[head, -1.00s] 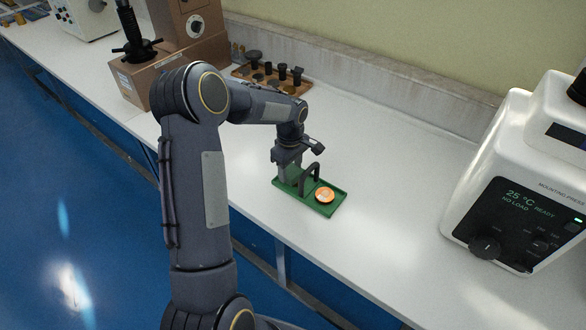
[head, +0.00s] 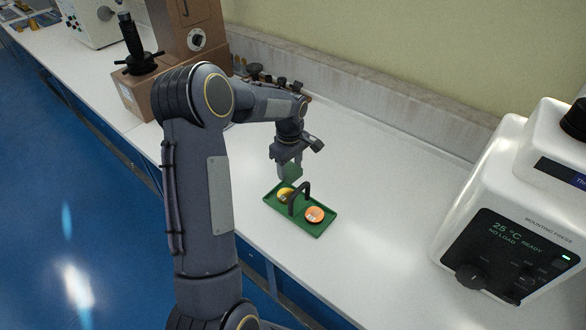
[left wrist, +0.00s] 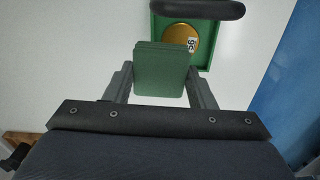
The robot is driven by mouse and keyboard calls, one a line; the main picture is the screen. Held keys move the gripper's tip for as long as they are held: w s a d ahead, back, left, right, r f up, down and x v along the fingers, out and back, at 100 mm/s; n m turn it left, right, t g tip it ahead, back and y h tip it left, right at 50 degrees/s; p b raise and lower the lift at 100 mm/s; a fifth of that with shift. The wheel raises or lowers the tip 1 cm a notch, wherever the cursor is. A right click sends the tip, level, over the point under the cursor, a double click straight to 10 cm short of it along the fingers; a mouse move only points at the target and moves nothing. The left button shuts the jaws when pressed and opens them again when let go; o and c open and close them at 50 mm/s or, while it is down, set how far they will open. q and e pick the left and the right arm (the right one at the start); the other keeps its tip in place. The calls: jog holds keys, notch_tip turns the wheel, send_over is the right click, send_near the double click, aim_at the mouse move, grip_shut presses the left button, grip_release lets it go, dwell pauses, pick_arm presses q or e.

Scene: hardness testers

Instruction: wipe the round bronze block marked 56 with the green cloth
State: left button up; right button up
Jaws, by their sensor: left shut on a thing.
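My left gripper (head: 288,170) is shut on a folded green cloth (left wrist: 160,70), which also shows between its fingers in the head view. It is held above the bench, just behind the far left end of a green tray (head: 318,233) with a dark arched handle (head: 306,189). The round bronze block (head: 284,194) lies in the tray's far left compartment, with a label that looks like 56 turned over in the left wrist view (left wrist: 178,38). The cloth and block appear apart. An orange round block (head: 314,214) lies in the tray's near right compartment. My right gripper is out of view.
A white mounting press (head: 510,235) stands at the right. A brown tester (head: 140,92) stands at the back left, and a rack of dark parts (head: 256,70) is partly hidden behind my arm. The white bench around the tray is clear.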

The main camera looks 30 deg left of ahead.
pick_arm(q)
jog(key=shift+r+p, duration=0.65)
jog(key=shift+r, duration=0.7)
